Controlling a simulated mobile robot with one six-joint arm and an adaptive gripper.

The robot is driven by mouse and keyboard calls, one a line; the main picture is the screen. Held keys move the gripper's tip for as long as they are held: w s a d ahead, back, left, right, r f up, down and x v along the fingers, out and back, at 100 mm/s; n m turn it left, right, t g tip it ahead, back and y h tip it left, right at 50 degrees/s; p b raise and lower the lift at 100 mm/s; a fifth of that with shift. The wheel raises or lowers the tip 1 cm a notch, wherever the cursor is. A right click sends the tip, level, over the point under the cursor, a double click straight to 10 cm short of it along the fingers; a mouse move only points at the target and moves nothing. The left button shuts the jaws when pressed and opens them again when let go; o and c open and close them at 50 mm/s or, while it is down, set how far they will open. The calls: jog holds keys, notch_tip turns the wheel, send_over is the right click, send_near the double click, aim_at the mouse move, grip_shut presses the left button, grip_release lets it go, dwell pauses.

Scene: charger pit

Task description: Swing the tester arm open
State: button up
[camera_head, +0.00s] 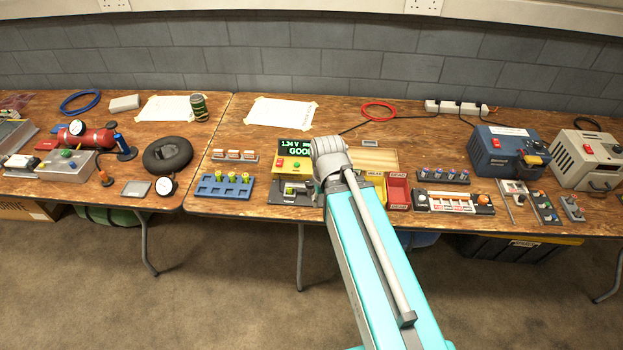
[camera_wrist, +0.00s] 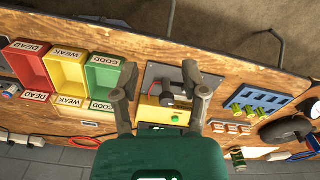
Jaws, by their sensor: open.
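The yellow tester (camera_head: 291,161) stands on the bench in the head view, just left of my arm. Its lit display reads 1.34 V and GOOD. My gripper is open and empty, above the tester. The right finger covers part of the fixture, so the tester arm's exact position is unclear.
Red DEAD (camera_wrist: 27,65), yellow WEAK (camera_wrist: 66,70) and green GOOD (camera_wrist: 105,72) bins stand beside the tester. A blue rack (camera_head: 221,187) of green-topped cells is on its other side. A small tray (camera_head: 235,156) lies behind the rack. Power supplies (camera_head: 508,150) stand at right.

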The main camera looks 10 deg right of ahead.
jog(key=shift+o, duration=1.7)
jog(key=shift+w+r, duration=0.1)
jog(key=shift+w, duration=0.15)
notch_tip(320, 180, up, 5)
jog(key=n+p, duration=0.5)
jog(key=n, duration=0.3)
send_over(310, 182)
jog(key=shift+f, duration=0.25)
notch_tip(310, 182, down, 14)
jog(key=b, duration=1.3)
jog(key=shift+r+b, duration=0.25)
jog(key=shift+b, duration=0.15)
jog(key=shift+c, duration=0.2)
